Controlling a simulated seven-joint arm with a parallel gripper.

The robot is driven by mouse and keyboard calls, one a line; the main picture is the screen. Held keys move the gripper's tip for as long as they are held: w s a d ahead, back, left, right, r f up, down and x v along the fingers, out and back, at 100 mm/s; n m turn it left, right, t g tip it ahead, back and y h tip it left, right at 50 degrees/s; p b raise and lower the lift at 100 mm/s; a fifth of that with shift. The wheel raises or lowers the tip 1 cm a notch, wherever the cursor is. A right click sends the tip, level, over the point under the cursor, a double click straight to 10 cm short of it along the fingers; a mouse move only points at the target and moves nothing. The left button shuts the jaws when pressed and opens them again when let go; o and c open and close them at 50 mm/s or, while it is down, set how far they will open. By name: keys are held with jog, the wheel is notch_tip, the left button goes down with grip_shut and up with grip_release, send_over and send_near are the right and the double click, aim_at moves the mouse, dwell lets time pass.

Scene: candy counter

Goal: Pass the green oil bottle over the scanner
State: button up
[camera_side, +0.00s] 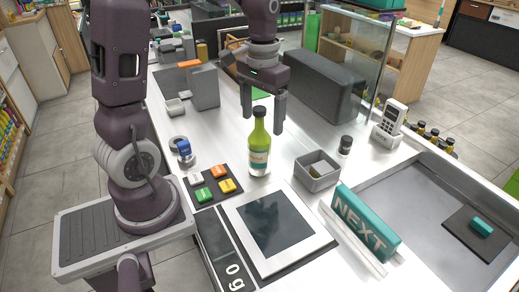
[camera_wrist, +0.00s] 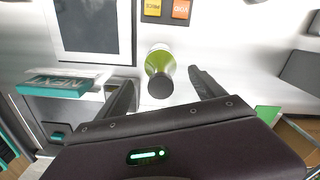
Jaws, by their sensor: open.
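The green oil bottle (camera_side: 259,145) stands upright on the white counter, with a dark cap and a pale label. In the wrist view the bottle (camera_wrist: 160,63) is seen from above, its cap between the two fingertips. My gripper (camera_side: 263,122) is open and points down at the height of the bottle's neck; its fingers (camera_wrist: 162,77) are apart and hold nothing.
Coloured keys (camera_side: 212,184) lie left of the scanner. A grey open box (camera_side: 317,171) and a teal NEXT bar (camera_side: 364,225) stand to its right. A dark cylinder (camera_side: 345,145), card terminal (camera_side: 389,124) and large dark block (camera_side: 317,83) stand farther back.

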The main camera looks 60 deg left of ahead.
aim_at(260, 128)
jog(key=f, duration=0.4)
jog(key=shift+s+f, duration=0.3)
jog(key=shift+c, duration=0.5)
grip_shut()
